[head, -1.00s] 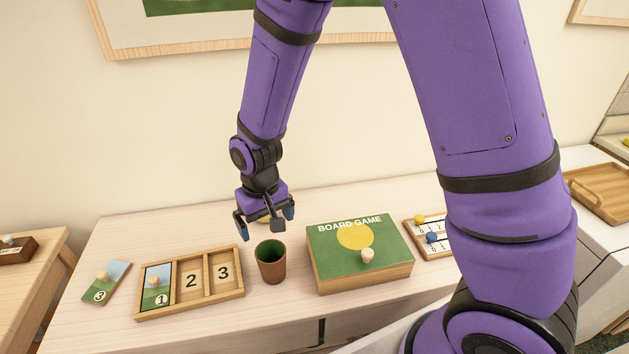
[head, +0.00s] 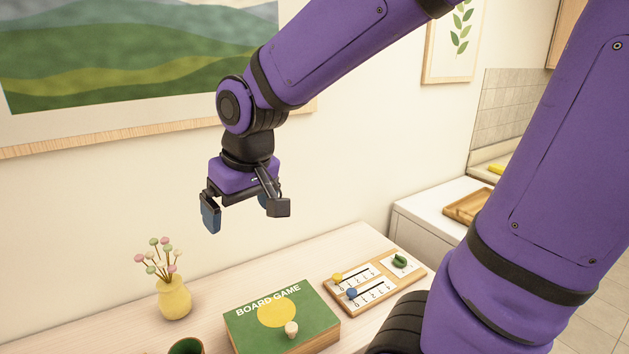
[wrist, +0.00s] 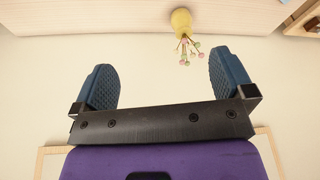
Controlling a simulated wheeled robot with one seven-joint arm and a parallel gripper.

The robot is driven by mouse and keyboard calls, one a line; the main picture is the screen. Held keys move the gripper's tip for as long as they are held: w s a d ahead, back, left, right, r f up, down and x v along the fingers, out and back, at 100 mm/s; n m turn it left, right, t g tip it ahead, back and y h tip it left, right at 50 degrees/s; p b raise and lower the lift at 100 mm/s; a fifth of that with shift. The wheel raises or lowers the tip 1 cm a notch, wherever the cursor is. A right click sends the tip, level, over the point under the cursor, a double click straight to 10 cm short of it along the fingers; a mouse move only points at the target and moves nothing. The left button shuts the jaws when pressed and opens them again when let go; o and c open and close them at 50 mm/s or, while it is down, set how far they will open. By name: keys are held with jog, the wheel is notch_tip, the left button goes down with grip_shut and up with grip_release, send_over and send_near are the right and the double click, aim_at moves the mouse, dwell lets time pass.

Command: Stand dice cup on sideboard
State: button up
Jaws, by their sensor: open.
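The dice cup (head: 187,346) is brown with a green inside. It stands on the sideboard (head: 221,281) at the bottom edge of the head view, and only its rim area shows there. In the earlier head view it stands upright, mouth up. My gripper (head: 240,217) is open and empty, raised well above the sideboard in front of the wall. In the wrist view my gripper's two blue fingers (wrist: 159,84) are spread apart with nothing between them. The cup is not in the wrist view.
A green board game box (head: 245,328) with a knobbed lid stands right of the cup. A yellow vase with flowers (head: 174,299) stands behind the cup. A wooden scoring board (head: 378,306) lies farther right. A framed picture (head: 130,60) hangs behind my arm.

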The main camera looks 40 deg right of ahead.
jog(key=s+d+r+t, duration=0.1)
jog(key=s+d+r, duration=0.2)
jog(key=s, duration=0.2)
jog(key=s+d+r+t, duration=0.1)
jog(key=s+d+r, duration=0.1)
jog(key=s, duration=0.4)
jog(key=shift+s+d+r+m+h, duration=0.3)
jog(key=shift+d+r+m, duration=0.1)
jog(key=shift+r, duration=0.4)
jog(key=shift+w, duration=0.1)
